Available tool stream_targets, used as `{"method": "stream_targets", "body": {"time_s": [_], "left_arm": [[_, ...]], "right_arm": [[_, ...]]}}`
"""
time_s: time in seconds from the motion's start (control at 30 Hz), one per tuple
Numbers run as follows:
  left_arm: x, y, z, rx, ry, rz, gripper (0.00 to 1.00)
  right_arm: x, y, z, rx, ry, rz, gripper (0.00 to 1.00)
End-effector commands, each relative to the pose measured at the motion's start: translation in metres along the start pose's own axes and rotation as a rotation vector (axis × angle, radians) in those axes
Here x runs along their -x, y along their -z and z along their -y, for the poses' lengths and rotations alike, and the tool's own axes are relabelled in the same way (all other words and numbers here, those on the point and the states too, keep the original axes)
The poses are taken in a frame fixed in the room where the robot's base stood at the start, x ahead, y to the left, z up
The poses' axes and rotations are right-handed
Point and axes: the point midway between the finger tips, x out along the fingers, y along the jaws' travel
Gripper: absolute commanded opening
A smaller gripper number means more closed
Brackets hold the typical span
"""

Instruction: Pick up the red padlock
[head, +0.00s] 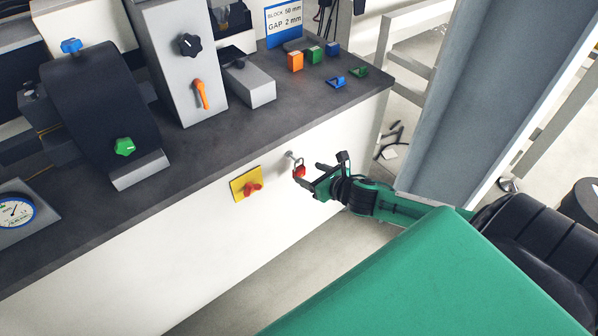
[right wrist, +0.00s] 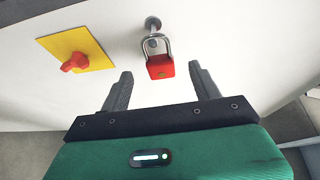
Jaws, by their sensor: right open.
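The red padlock (head: 299,171) hangs by its metal shackle from a peg (head: 290,155) on the white front panel of the bench. In the right wrist view the padlock (right wrist: 160,66) hangs ahead of my right gripper (right wrist: 158,82), roughly centred between its two dark fingers. My right gripper (head: 318,175) is open and empty, close in front of the padlock. The fingers do not appear to touch it. My left gripper is not in view.
A yellow plate with a red rotary switch (head: 252,188) is on the panel left of the padlock. Coloured blocks (head: 313,55) and a sign (head: 284,20) stand on the dark benchtop (head: 260,115) above. A grey pillar (head: 465,110) rises at the right.

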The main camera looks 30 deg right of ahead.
Motion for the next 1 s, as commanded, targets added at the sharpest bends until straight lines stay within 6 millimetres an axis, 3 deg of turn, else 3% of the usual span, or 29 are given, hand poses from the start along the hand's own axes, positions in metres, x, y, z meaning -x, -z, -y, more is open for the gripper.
{"method": "stream_targets", "body": {"time_s": [0.13,0.43,0.7,1.0], "left_arm": [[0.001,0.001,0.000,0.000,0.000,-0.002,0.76],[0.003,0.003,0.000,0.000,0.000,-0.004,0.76],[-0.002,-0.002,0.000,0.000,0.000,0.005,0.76],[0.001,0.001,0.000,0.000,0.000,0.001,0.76]], "right_arm": [[-0.017,0.000,0.000,-0.002,0.001,0.001,0.64],[-0.033,0.000,-0.001,-0.002,0.000,0.001,0.64],[-0.068,-0.001,-0.001,-0.003,0.001,0.000,0.64],[-0.076,0.000,-0.002,-0.001,-0.001,-0.001,0.64]]}}
